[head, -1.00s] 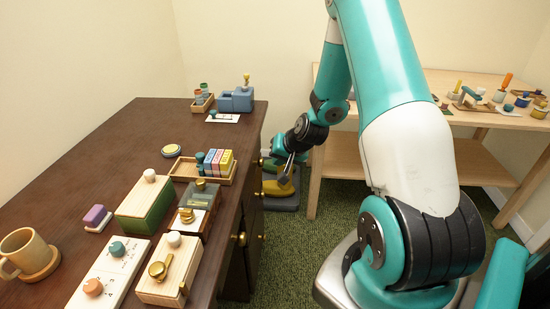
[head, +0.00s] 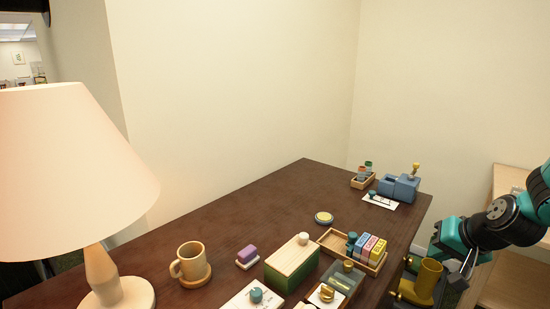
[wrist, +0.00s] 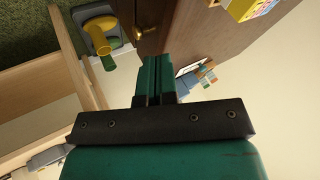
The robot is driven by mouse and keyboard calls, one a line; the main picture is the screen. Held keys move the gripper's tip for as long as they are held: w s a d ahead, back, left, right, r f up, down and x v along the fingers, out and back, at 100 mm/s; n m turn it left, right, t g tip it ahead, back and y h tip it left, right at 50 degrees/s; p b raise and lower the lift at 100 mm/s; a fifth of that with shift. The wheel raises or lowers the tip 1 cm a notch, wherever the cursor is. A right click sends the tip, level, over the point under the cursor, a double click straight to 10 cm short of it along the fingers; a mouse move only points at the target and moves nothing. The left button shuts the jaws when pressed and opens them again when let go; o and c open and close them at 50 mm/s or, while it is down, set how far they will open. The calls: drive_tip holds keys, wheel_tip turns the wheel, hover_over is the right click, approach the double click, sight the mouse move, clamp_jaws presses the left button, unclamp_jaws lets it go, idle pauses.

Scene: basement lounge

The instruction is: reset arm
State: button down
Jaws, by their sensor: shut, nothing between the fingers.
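My gripper (wrist: 156,66) is shut and empty in the wrist view, its teal fingers held together. It points past the edge of the dark desk, with nothing touching its tips. In the head view my arm reaches in from the right edge, and the gripper (head: 469,264) hangs beside the desk's right side, angled downward. The gripper is small there and partly cut by my arm's links.
The dark desk (head: 262,215) holds a lamp (head: 72,170), a mug (head: 189,262), a green box (head: 291,265) and a tray of coloured blocks (head: 340,240). A yellow cylinder (head: 429,279) stands beside the desk, near my gripper. A wooden table (head: 507,180) is at right.

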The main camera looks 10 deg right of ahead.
drive_tip(key=s+a+r+n+g+y, duration=0.15)
drive_tip(key=a+r+n, duration=0.4)
drive_tip(key=a, duration=0.75)
drive_tip(key=s+a+r+n+g+y, duration=0.1)
drive_tip(key=s+a+r+n+g, duration=0.25)
drive_tip(key=s+a, duration=0.4)
drive_tip(key=s+a+r+n+g+y, duration=0.15)
drive_tip(key=s+a+r+n, duration=0.25)
drive_tip(key=s+a, duration=0.4)
wheel_tip(320, 180, up, 15)
drive_tip(key=s+d+h+p, duration=0.1)
drive_tip(key=s+p, duration=0.1)
drive_tip(key=p, duration=1.2)
drive_tip(key=shift+n+p, duration=0.35)
drive_tip(key=shift+n, duration=0.05)
drive_tip(key=shift+g, duration=0.25)
